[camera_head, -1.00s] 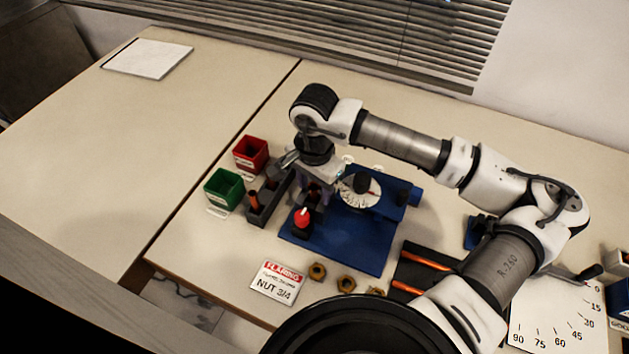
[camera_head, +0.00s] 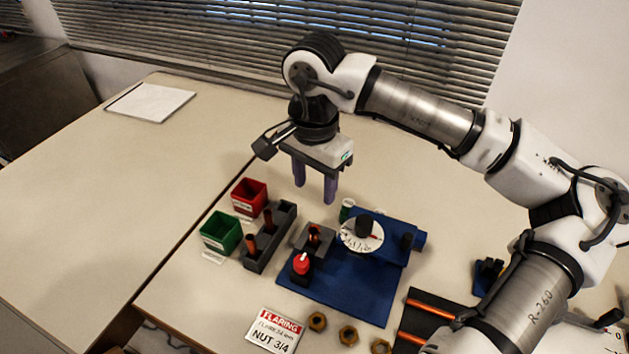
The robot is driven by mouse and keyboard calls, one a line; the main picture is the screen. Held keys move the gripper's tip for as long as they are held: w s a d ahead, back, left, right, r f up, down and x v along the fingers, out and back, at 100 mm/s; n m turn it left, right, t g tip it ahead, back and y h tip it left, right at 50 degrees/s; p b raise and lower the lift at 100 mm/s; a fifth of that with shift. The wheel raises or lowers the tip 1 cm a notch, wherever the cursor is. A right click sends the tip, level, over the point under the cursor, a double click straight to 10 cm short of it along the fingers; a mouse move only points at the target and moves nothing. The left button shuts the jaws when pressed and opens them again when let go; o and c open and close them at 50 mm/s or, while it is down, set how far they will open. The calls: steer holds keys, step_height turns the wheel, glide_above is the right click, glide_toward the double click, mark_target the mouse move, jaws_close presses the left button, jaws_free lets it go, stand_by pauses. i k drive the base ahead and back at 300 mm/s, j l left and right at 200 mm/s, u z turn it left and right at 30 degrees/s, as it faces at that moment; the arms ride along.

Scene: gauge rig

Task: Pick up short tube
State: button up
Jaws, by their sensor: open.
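Short copper-coloured tubes stand upright in a dark grey rack (camera_head: 258,262): one at the front (camera_head: 250,244) and one further back (camera_head: 268,218). Another short copper-coloured tube (camera_head: 314,234) stands in a dark block on the blue gauge rig (camera_head: 352,295). I cannot tell which of these the task means. My gripper (camera_head: 314,190) points down with its two purple-grey fingers apart and nothing between them. It hangs above and behind the rack and the rig block, touching neither.
A red bin (camera_head: 250,197) and a green bin (camera_head: 220,232) stand left of the rack. The rig carries a red knob (camera_head: 301,264) and a white dial (camera_head: 352,240). Longer orange tubes (camera_head: 443,308) lie on a black tray at right. Brass nuts (camera_head: 348,335) lie in front.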

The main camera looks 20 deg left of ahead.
mark_target(314, 243)
steer(key=k, duration=1)
